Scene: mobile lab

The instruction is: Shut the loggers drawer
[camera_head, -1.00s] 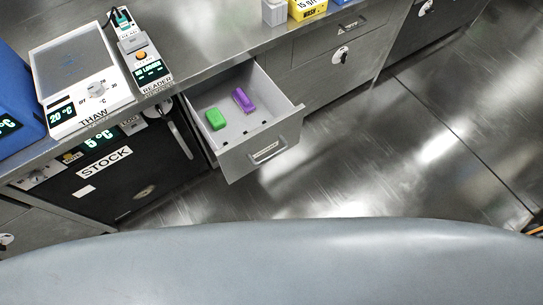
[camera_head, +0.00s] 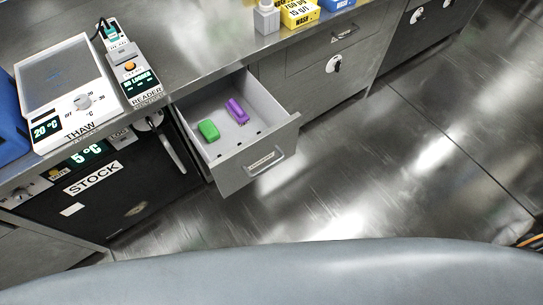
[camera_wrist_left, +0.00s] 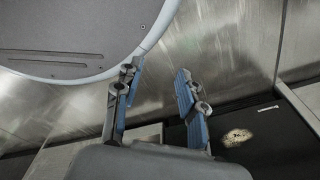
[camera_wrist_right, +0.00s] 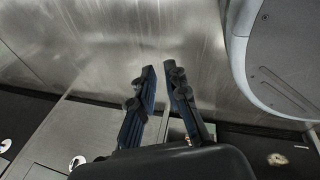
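The loggers drawer (camera_head: 275,136) stands pulled out from the steel bench in the head view, with its handle (camera_head: 264,162) on the front panel. Inside lie a green logger (camera_head: 208,129) and a purple logger (camera_head: 236,111), apart from each other. Neither gripper shows in the head view. My left gripper (camera_wrist_left: 156,80) is open and empty in the left wrist view, with bare floor between its blue-padded fingers. My right gripper (camera_wrist_right: 160,72) is empty in the right wrist view; its fingertips are close together with a narrow gap. Neither touches the drawer.
A black STOCK unit (camera_head: 110,185) with a handle is left of the drawer. A THAW device (camera_head: 65,85) and a READER (camera_head: 135,70) stand on the bench top. A closed drawer and cabinet (camera_head: 335,65) are to the right. The floor (camera_head: 380,170) before the drawer is clear.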

